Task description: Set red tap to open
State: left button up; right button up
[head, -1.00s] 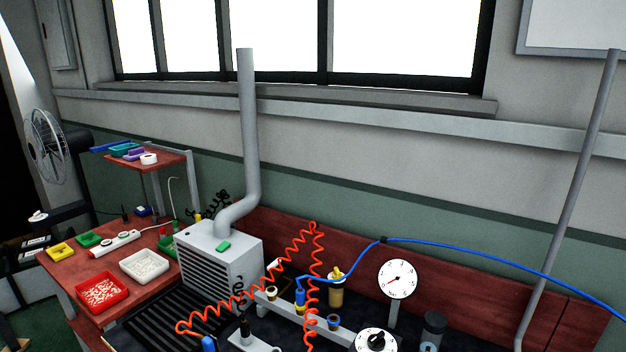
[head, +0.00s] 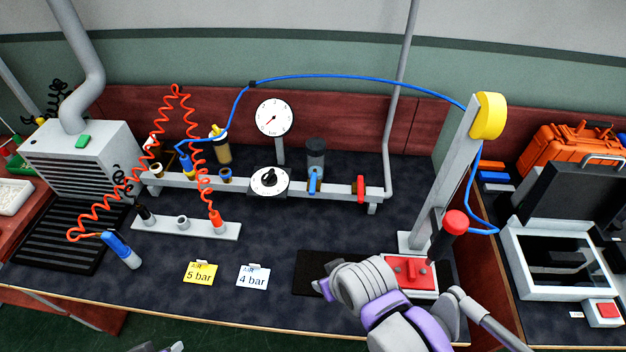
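The red tap (head: 361,188) sits near the right end of the grey pipe rail (head: 339,190) at the back of the bench. Its handle stands upright, across the line of the rail. A blue tap (head: 314,181) is to its left on the same rail, its handle also upright. My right gripper (head: 323,289) is low over the front right of the bench, in front of the red tap and clearly apart from it. Its fingers are mostly hidden by my purple and grey arm. Only a sliver of my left arm shows at the bottom edge; its gripper cannot be made out.
A gauge (head: 275,117) and a black dial (head: 268,181) stand left of the taps. A grey post (head: 452,170) with a yellow top and red knob rises at right, beside a red plate (head: 408,273). Yellow (head: 200,272) and white (head: 253,277) cards lie in front. The bench middle is clear.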

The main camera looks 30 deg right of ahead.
aim_at(359, 186)
jog(key=z, duration=1.35)
jog(key=l+u, duration=0.15)
jog(key=u, duration=0.3)
jog(key=l+u, duration=0.15)
jog(key=u, duration=0.3)
jog(key=k+l+u, duration=0.1)
jog(key=u, duration=0.3)
